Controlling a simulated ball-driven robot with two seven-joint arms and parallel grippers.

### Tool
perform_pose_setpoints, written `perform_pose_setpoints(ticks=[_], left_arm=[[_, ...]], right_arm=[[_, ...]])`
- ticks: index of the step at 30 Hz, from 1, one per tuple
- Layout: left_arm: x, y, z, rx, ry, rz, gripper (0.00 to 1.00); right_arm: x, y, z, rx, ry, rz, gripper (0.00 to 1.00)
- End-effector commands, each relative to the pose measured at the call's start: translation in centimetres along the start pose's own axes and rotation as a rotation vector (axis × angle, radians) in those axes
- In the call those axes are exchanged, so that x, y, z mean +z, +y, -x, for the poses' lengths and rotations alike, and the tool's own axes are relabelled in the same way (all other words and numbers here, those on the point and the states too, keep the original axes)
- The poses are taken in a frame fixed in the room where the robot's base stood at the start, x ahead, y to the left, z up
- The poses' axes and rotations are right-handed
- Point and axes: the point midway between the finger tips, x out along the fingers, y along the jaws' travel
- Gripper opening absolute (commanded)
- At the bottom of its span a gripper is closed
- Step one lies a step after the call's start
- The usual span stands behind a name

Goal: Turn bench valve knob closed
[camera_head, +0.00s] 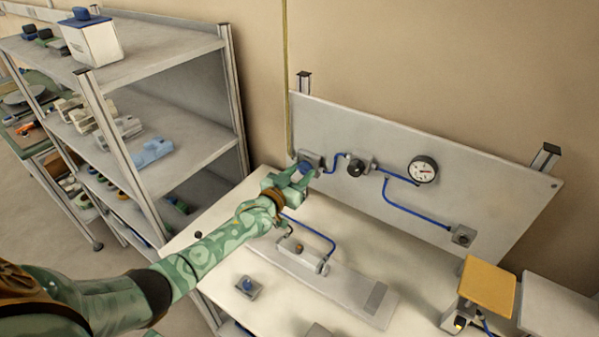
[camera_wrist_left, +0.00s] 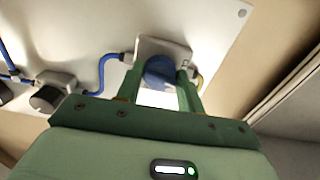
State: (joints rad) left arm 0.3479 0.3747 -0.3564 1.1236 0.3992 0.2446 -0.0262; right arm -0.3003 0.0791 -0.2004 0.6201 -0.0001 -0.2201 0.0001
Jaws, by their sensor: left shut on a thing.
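The valve is a grey block with a round blue knob (camera_wrist_left: 159,72) on the upright panel (camera_head: 400,135). My left gripper (camera_head: 307,173) reaches the valve at the panel's left end. In the left wrist view its two green fingers stand on either side of the blue knob, and it is shut on the knob. In the head view the gripper partly hides the knob. My right gripper is not in view.
A pressure gauge (camera_head: 423,170), a black knob (camera_head: 354,168) and blue tubing (camera_head: 400,212) are on the panel. A fixture (camera_head: 303,257) with a blue tube stands on the bench below my arm. A shelf rack (camera_head: 165,70) stands at the left. An orange-topped box (camera_head: 488,284) is at the right.

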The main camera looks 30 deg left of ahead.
Motion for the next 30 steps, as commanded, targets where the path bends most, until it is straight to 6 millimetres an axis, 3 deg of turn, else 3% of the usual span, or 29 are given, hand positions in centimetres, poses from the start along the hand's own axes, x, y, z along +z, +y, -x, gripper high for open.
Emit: perform_pose_setpoints(ticks=[12, 27, 28, 30], left_arm=[[0.11, 0.01, 0.04, 0.0, -0.003, 0.164, 0.15], [0.13, 0.03, 0.04, 0.0, -0.003, 0.181, 0.15], [0.13, 0.03, 0.04, 0.0, -0.003, 0.181, 0.4], [0.12, 0.03, 0.04, 0.0, -0.003, 0.181, 0.59]], right_arm=[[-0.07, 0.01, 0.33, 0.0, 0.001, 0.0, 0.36], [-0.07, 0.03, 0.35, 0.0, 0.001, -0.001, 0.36], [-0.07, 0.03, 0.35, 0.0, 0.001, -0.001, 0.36], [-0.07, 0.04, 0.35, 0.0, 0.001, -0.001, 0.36]])
